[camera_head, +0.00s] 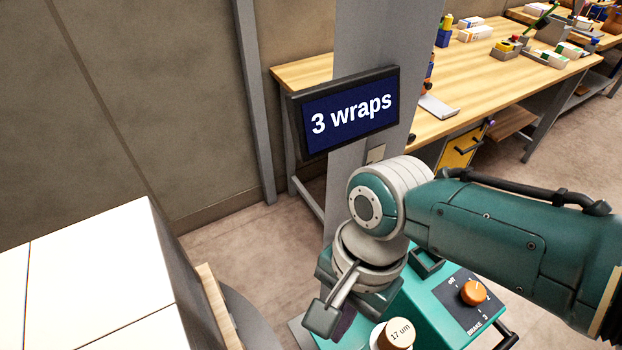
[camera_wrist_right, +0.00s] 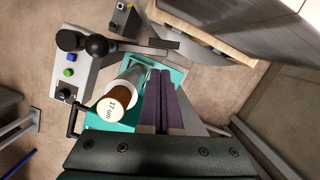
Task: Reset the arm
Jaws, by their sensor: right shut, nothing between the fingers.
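My right arm reaches in from the right of the head view, bent down at its wrist. My right gripper (camera_head: 343,322) hangs beside the teal machine and is partly hidden by its own wrist. In the right wrist view its two purple fingers (camera_wrist_right: 163,102) lie together, shut and empty. They point over the teal machine, just beside a film roll (camera_wrist_right: 130,82) whose end is marked "17 um". The roll's end (camera_head: 398,334) also shows at the bottom of the head view. My left gripper is not in view.
White-topped stacked goods (camera_head: 90,270) stand at the left on a wooden pallet (camera_head: 215,300). A grey post carries a sign (camera_head: 348,110) reading "3 wraps". The teal machine (camera_head: 425,300) has an orange knob (camera_head: 473,292). A wooden workbench (camera_head: 480,75) stands behind.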

